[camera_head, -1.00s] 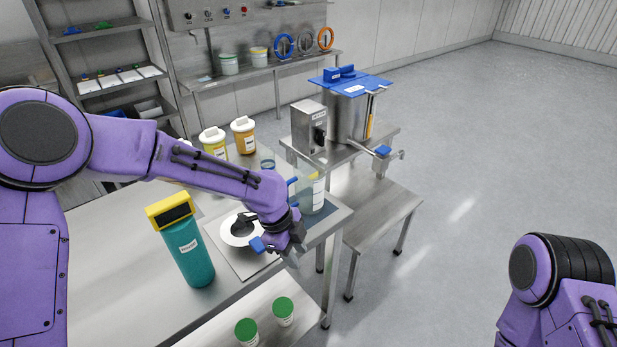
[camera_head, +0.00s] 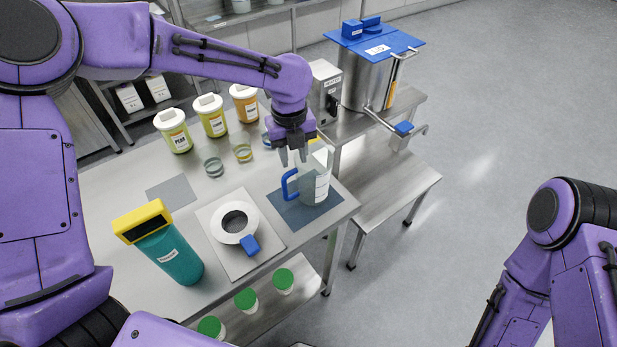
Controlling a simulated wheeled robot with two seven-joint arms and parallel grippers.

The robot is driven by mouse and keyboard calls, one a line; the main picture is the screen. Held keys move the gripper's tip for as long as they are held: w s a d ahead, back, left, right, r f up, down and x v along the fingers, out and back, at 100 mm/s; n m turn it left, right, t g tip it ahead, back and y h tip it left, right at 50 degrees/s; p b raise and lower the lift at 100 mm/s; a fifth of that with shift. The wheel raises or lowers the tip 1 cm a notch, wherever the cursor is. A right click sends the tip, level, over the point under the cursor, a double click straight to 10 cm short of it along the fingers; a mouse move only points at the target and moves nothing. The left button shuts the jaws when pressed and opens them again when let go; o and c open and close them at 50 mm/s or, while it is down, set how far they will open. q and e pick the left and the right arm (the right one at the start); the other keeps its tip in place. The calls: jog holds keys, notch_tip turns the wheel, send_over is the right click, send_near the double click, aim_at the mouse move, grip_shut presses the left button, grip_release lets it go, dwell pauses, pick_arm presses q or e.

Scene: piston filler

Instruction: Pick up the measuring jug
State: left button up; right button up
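The measuring jug (camera_head: 320,184) is clear with a printed label and a blue handle (camera_head: 288,184) on its left side. It stands upright on a dark blue mat (camera_head: 292,211) near the right end of the steel table. My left gripper (camera_head: 293,162) points down just above the handle, in front of the jug's upper part. Its fingers look apart with nothing between them, and I cannot tell whether they touch the jug. My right arm shows at the lower right, but its gripper is out of view.
Left of the jug are a white ring-shaped device (camera_head: 222,236) on a plate and a teal container (camera_head: 176,262) with a yellow top. Lidded tubs (camera_head: 173,132) and small glasses (camera_head: 213,166) stand behind. A steel hopper (camera_head: 366,85) with a blue lid is beyond the jug.

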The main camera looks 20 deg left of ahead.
aim_at(295, 160)
pick_arm(q)
jog(key=f, duration=0.2)
jog(key=w+f, duration=0.1)
jog(key=f, duration=0.3)
jog(key=shift+w+p, duration=0.35)
jog(key=shift+s+r, duration=0.15)
jog(key=shift+s, duration=0.15)
jog(key=shift+s+r, duration=0.1)
jog(key=shift+s, duration=0.05)
grip_shut()
dwell(0.4)
